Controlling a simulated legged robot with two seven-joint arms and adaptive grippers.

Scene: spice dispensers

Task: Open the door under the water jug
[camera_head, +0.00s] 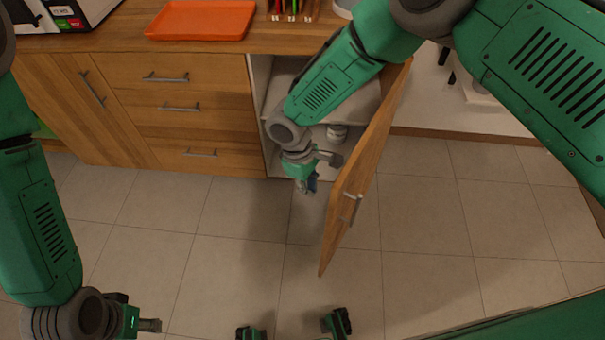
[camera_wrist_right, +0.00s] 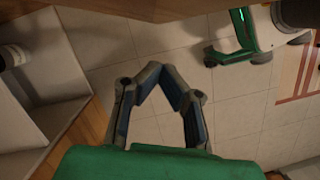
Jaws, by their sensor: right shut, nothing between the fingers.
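The wooden cabinet door (camera_head: 365,165) stands swung wide open, away from the cabinet front, with its metal handle (camera_head: 350,208) on the outer face. A wooden panel, likely this door (camera_wrist_right: 150,8), crosses the top of the right wrist view. My right gripper (camera_head: 308,185) is in front of the open compartment, on the inner side of the door and apart from the handle. In the right wrist view the gripper (camera_wrist_right: 161,70) is shut and empty, its fingertips together. My left gripper (camera_head: 150,325) is low at the left, partly hidden. The water jug is not clearly visible.
The open compartment has a white shelf (camera_head: 365,103) and a small jar (camera_head: 337,132). Closed drawers (camera_head: 180,107) stand to the left. An orange tray (camera_head: 202,19) lies on the counter. The tiled floor (camera_head: 430,220) is clear right of the door.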

